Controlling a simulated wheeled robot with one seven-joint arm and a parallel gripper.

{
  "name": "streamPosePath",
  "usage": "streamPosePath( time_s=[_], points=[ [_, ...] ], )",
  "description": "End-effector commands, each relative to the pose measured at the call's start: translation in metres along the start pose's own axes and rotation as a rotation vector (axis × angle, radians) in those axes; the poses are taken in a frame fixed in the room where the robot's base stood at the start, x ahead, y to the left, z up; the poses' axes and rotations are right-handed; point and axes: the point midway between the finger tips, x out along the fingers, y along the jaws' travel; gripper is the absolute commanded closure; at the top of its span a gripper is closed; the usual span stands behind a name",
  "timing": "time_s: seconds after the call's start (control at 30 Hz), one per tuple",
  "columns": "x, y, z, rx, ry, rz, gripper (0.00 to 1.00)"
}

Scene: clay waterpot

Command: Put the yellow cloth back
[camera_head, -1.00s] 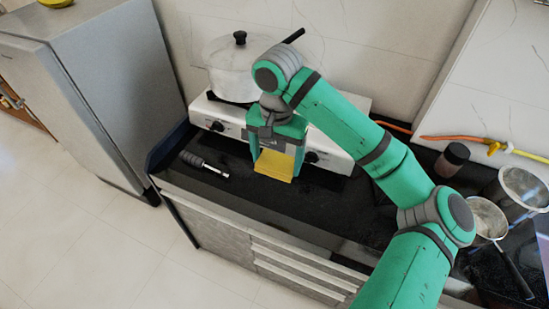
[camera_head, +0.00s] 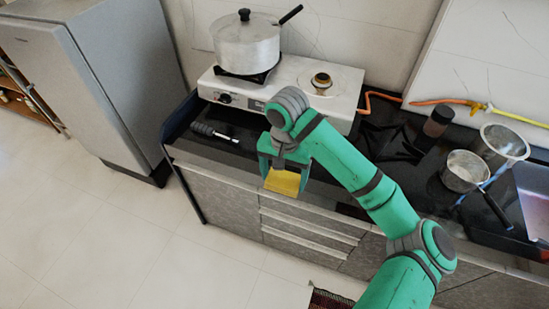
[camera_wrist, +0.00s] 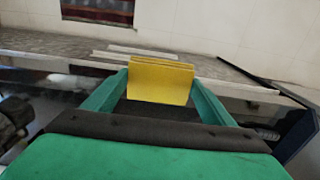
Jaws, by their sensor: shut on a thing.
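The yellow cloth (camera_head: 283,182) is a folded, flat pad held in my gripper (camera_head: 283,172). In the head view the gripper and cloth are over the front edge of the black counter, in front of the stove. In the wrist view the cloth (camera_wrist: 160,80) sits between the two green fingers (camera_wrist: 160,92), which are shut on it from both sides. Its folded layers show along the top edge. The cloth looks clear of the counter, though its exact height is hard to tell.
A white stove (camera_head: 330,95) carries a lidded pot (camera_head: 246,45) behind. A dark-handled tool (camera_head: 213,132) lies on the counter (camera_head: 230,155) to the left. A fridge (camera_head: 85,75) stands left. Floor (camera_head: 150,235) in front is open.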

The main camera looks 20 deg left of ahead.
Motion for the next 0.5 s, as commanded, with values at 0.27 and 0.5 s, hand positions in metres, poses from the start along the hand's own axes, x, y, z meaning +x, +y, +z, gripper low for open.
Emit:
streamPosePath(
  time_s=[0.27, 0.5],
  points=[
    [0.088, 0.037, 0.0, 0.011, -0.011, -0.009, 0.41],
    [0.197, 0.08, -0.001, 0.012, -0.007, -0.014, 0.41]
  ],
)
